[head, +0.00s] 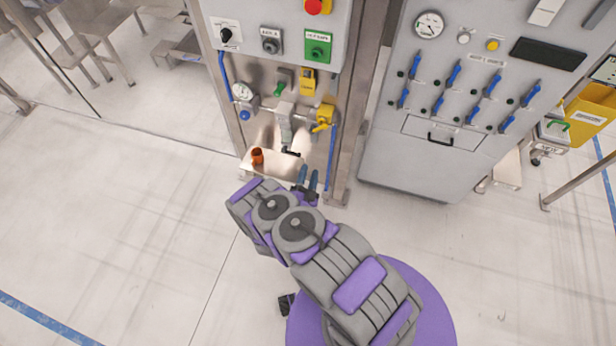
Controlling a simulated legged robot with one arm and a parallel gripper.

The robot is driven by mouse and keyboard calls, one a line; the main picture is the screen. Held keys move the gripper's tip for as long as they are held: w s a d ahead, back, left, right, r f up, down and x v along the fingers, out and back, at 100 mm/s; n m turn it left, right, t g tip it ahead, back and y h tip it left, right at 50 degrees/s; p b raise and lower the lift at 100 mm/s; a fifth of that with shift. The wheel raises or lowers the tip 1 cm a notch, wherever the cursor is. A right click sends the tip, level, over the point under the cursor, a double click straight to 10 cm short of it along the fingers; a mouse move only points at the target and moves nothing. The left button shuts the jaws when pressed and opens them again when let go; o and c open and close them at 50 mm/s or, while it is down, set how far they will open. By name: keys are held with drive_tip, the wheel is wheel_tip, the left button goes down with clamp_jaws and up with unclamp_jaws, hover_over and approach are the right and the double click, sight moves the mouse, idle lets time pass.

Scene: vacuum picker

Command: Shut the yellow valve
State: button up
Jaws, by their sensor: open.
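The yellow valve (324,116) sits on the pipework at the right side of the steel frame, below the grey control box. Its yellow handle seems to point down and to the left, but it is too small to tell its exact setting. My gripper (309,178) is below the valve and a little to its left, apart from it. Two blue-grey fingers show with a gap between them and nothing in the gap. My arm hides part of the floor and the lower frame.
A small steel shelf (283,166) holding an orange-brown cup (257,156) is left of my gripper. A gauge (242,92) and a yellow tag (308,82) are near the pipes. A grey cabinet (415,165) with blue levers stands at right.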

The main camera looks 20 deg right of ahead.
drive_tip(key=shift+s+d, duration=0.15)
drive_tip(key=shift+s, duration=0.15)
drive_tip(key=shift+c, duration=0.4)
